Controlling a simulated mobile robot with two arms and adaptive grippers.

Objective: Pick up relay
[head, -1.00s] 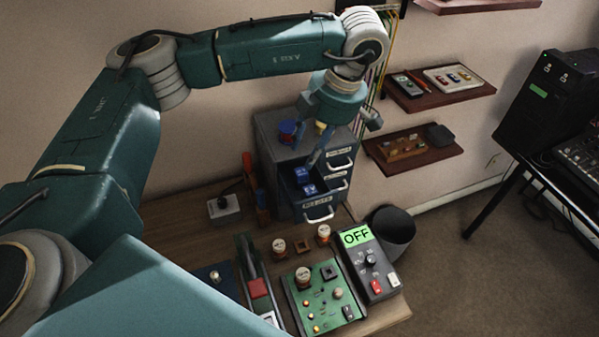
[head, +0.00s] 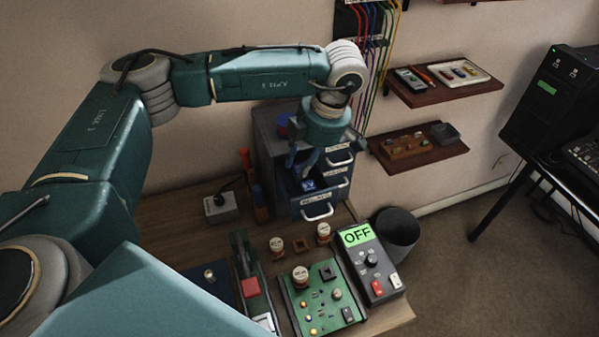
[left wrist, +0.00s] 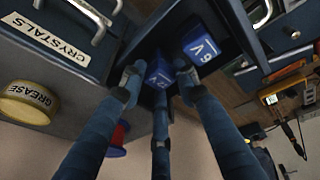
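The relays are blue blocks in the open drawer (head: 317,211) of the grey cabinet. One relay (head: 308,184) shows at the drawer's front in the head view. The left wrist view shows two: one with a white voltage label (left wrist: 203,45), and one (left wrist: 158,70) between my fingertips, its label partly hidden. My left gripper (head: 303,163) points down into the drawer. In the left wrist view its fingers (left wrist: 158,84) are spread around the second relay, with small gaps seeming to show at its sides; contact is unclear. My right gripper is not in view.
The cabinet top holds a grease tin (left wrist: 28,104) and a blue-and-red item (head: 283,126). The drawer walls stand close around my fingers. On the bench are a green circuit board (head: 321,298), a meter reading OFF (head: 370,262) and several capped jars. Shelves (head: 419,148) hang at right.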

